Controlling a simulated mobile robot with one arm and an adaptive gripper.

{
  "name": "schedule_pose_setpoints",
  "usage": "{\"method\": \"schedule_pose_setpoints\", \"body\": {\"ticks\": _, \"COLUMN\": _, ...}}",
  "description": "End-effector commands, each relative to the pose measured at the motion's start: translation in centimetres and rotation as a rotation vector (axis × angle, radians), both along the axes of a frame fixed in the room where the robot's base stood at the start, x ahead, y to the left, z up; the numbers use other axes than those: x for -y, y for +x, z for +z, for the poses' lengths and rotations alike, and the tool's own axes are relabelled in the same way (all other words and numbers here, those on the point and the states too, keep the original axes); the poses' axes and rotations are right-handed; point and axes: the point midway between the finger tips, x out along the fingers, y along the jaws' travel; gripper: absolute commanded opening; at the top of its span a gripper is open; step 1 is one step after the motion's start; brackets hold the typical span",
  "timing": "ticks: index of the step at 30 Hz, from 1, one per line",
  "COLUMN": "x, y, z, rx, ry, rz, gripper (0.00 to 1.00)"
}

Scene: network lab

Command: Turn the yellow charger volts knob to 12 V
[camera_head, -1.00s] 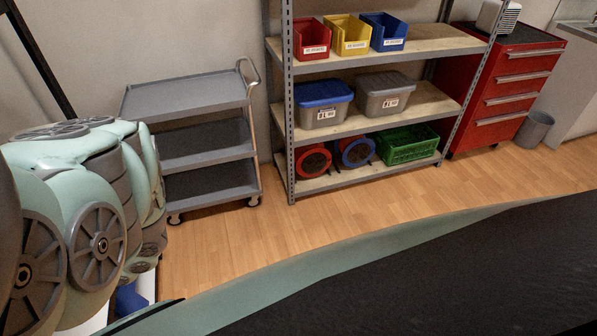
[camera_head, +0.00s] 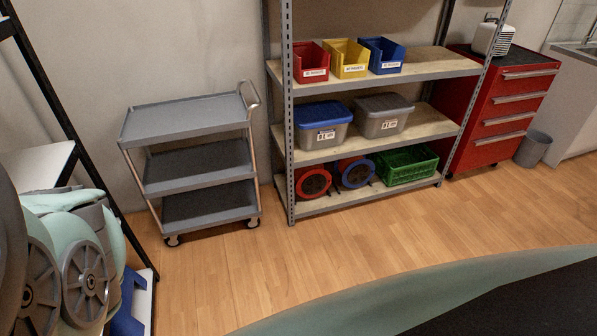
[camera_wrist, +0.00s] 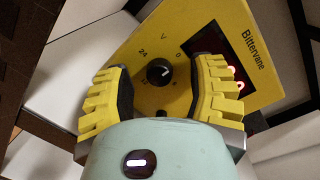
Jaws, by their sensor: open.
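The yellow charger (camera_wrist: 205,28), marked "Bittervane", fills the upper part of the wrist view, its face tilted in the picture. Its round black volts knob (camera_wrist: 159,72) sits under a "V" mark, with "24" to the upper left and "0" to the upper right; the lower marks are too small to read surely. A small light pointer shows on the knob, seemingly toward the upper right. My gripper (camera_wrist: 162,70) is open, its yellow ribbed fingers on either side of the knob; I cannot tell if they touch it. The head view does not show the charger or gripper tips.
A dark display with red lights (camera_wrist: 234,78) is right of the knob. In the head view, a grey cart (camera_head: 190,120), a shelf rack (camera_head: 288,150) with bins, and a red drawer cabinet (camera_head: 500,105) stand along the wall. The wooden floor (camera_head: 270,260) before them is clear.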

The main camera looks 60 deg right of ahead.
Motion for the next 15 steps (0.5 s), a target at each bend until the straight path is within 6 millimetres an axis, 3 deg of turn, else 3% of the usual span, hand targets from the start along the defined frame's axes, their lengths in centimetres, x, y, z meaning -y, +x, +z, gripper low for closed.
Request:
{"method": "schedule_pose_setpoints", "body": {"ticks": 4, "x": -0.07, "y": -0.06, "z": -0.01, "rx": -0.001, "ry": 0.000, "rz": 0.001, "gripper": 0.56}}
{"method": "schedule_pose_setpoints", "body": {"ticks": 5, "x": -0.07, "y": -0.07, "z": -0.01, "rx": -0.001, "ry": 0.000, "rz": 0.002, "gripper": 0.60}}
{"method": "schedule_pose_setpoints", "body": {"ticks": 15, "x": -0.05, "y": -0.08, "z": -0.02, "rx": -0.001, "ry": -0.001, "rz": 0.002, "gripper": 0.24}}
